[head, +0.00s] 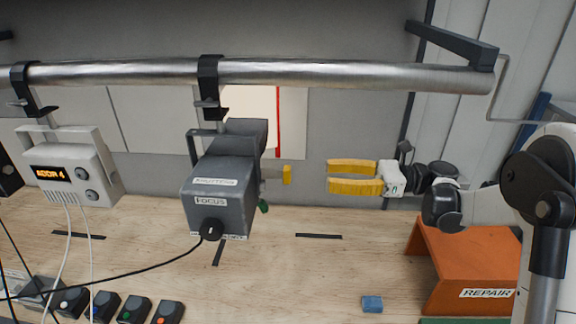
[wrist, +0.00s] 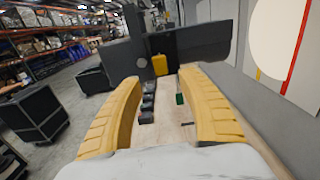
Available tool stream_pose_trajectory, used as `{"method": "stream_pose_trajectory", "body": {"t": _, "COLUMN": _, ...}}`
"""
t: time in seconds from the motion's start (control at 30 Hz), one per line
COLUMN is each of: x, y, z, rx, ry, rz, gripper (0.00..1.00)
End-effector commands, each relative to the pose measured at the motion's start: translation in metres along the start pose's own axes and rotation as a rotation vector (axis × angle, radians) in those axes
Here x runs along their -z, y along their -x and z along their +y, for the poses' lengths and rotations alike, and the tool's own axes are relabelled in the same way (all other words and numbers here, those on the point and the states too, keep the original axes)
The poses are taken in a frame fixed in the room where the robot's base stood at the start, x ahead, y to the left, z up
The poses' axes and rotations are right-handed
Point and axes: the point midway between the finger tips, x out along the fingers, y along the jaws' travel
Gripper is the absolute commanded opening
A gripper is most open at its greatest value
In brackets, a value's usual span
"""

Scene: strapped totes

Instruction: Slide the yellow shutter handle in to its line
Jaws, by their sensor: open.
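The yellow shutter handle (head: 287,174) sticks out from the right side of a dark grey lamp housing (head: 217,190) that hangs from a metal pipe. In the wrist view the handle (wrist: 159,65) stands ahead, between and beyond my fingertips, against the dark housing (wrist: 190,42). My gripper (head: 328,176) has yellow fingers, is open and empty, and points left at the handle with a small gap between them. The line for the handle cannot be made out in either view.
The pipe (head: 350,76) runs above my gripper. A control box (head: 75,165) hangs at left. An orange REPAIR bin (head: 460,262) stands at right, and a blue block (head: 372,304) lies on the wooden bench (head: 310,270). A green knob (head: 264,206) sits below the handle.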

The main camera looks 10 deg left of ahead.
Motion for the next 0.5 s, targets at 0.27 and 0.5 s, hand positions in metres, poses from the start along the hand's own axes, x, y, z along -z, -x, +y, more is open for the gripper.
{"method": "stream_pose_trajectory", "body": {"t": 0.27, "x": 0.0, "y": -0.045, "z": 0.001, "rx": -0.004, "ry": -0.001, "rz": -0.001, "gripper": 0.47}}
{"method": "stream_pose_trajectory", "body": {"t": 0.5, "x": 0.0, "y": -0.089, "z": 0.001, "rx": -0.003, "ry": 0.0, "rz": 0.0, "gripper": 0.47}}
